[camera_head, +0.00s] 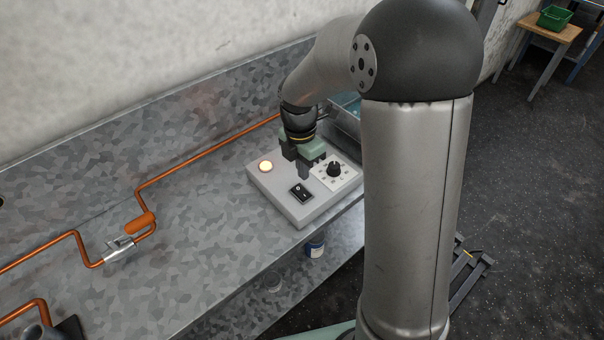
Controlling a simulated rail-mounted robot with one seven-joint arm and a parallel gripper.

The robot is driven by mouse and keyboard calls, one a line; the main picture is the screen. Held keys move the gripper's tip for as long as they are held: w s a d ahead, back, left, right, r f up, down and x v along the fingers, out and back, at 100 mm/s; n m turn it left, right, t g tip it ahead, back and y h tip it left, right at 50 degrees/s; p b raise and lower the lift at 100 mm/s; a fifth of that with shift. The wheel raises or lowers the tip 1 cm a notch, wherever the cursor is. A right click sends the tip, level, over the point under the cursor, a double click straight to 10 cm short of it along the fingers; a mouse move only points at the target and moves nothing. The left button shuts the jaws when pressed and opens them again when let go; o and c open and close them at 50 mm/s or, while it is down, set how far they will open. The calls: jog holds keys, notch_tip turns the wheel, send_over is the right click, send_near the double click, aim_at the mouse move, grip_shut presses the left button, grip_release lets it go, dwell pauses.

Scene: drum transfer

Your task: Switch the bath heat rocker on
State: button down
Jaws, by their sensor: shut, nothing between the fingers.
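The control box (282,201) is pale grey and sits on the metal bench. Its black rocker (301,193) is on the front part of the top face. A round lamp (265,166) at the box's left glows warm white. A black knob (334,170) on a white dial plate is at the right. My gripper (304,174) is shut and empty, pointing down just above and behind the rocker. I cannot tell whether the fingertips touch it, nor which way the rocker is tipped.
A clear-walled bath (347,112) with bluish contents stands behind the box, partly hidden by my arm. An orange pipe (205,150) runs along the bench's back. A small blue-and-white container (315,247) is below the bench edge.

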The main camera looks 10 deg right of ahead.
notch_tip(320, 180, up, 8)
jog(key=s, duration=0.1)
jog(key=shift+d+b, duration=0.25)
jog(key=shift+b, duration=0.2)
jog(key=shift+s+f, duration=0.1)
